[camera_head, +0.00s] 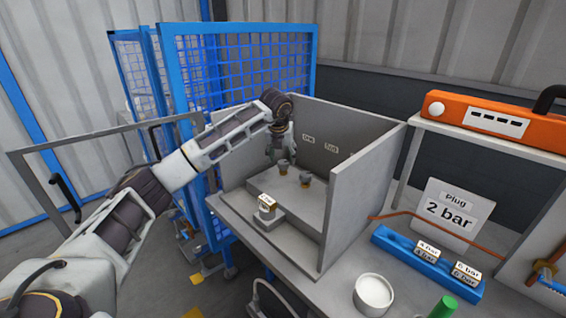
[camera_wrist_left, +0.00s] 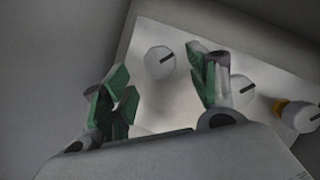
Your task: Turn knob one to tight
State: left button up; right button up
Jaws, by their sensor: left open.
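A grey open-topped box (camera_head: 352,205) holds a raised panel with small round knobs. One knob (camera_head: 283,167) is at the back, another knob (camera_head: 306,180) is beside it, and a third knob (camera_head: 267,207) is at the front with a white label. My left gripper (camera_head: 280,150) hangs above the back knob. In the left wrist view its green fingers (camera_wrist_left: 157,68) are spread, with a pale knob (camera_wrist_left: 160,60) with a dark pointer line between them, apart from both. Another pale knob (camera_wrist_left: 241,89) lies right of the fingers. I cannot tell which is knob one. My right gripper is out of view.
The box walls stand close around the panel, with small labels (camera_head: 331,147) on the back wall. A blue mesh fence (camera_head: 245,65) is behind. To the right are a blue block (camera_head: 428,262), a white cup (camera_head: 374,293) and a "2 bar" sign (camera_head: 450,212).

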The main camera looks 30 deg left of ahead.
aim_at(283, 162)
pick_arm(q)
jog(key=shift+x, duration=1.95)
jog(key=c, duration=1)
